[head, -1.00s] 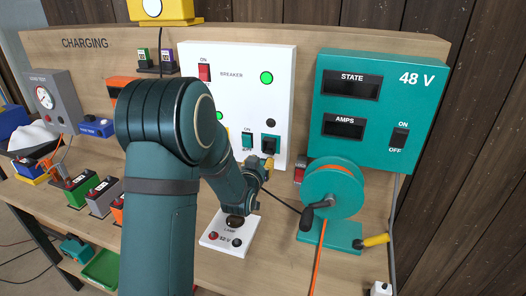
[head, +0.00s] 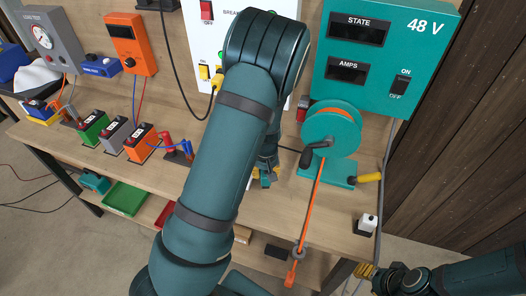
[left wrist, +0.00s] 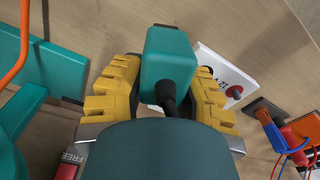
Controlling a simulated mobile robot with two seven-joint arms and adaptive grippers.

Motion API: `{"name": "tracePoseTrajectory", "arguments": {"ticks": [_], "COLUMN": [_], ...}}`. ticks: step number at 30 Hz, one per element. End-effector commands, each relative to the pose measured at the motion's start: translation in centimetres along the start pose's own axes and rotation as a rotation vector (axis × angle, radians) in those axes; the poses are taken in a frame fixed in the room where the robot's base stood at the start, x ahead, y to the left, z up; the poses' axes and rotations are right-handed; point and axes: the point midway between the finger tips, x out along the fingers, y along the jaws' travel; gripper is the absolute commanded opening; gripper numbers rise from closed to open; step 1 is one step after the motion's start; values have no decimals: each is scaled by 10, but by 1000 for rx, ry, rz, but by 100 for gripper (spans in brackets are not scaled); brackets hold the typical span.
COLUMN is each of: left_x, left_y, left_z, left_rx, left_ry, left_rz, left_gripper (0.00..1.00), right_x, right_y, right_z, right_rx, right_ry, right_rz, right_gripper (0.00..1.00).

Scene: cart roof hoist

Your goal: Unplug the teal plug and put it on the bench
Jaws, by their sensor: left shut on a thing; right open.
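The teal plug (left wrist: 168,58) shows in the left wrist view between the yellow fingers of my left gripper (left wrist: 155,95), with its black cable running back towards the wrist. My left gripper is shut on it. In the head view my left gripper (head: 267,180) is low over the bench (head: 225,168), left of the cable reel; my arm hides most of the plug there. I cannot tell whether the plug touches the bench. The white breaker panel (head: 203,42) is partly hidden by my arm. My right gripper (head: 366,271) is open and empty off the bench's front right.
The teal reel (head: 332,135) with an orange cord (head: 308,215) stands just right of my left gripper.

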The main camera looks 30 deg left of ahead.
Motion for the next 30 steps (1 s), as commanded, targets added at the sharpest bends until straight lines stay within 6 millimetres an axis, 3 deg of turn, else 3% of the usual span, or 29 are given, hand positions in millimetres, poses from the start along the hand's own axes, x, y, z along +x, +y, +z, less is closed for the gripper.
{"name": "tracePoseTrajectory", "arguments": {"ticks": [4, 17, 24, 30], "left_x": [0, 29, 54, 58], "left_y": [3, 3, 3, 3], "left_z": [12, 15, 16, 16], "left_rx": [-17, -20, -17, -18], "left_ry": [-48, -52, -50, -49], "left_rz": [-1, -1, 0, 1], "left_gripper": [0, 0, 0, 0], "right_x": [-4, -1, 20, 24], "right_y": [-2, 0, 8, 9], "right_z": [0, 0, 3, 4], "right_rx": [0, 0, 3, 4], "right_ry": [0, 0, 1, 2], "right_rz": [-1, 0, 1, 2], "right_gripper": [47, 47, 47, 47]}}
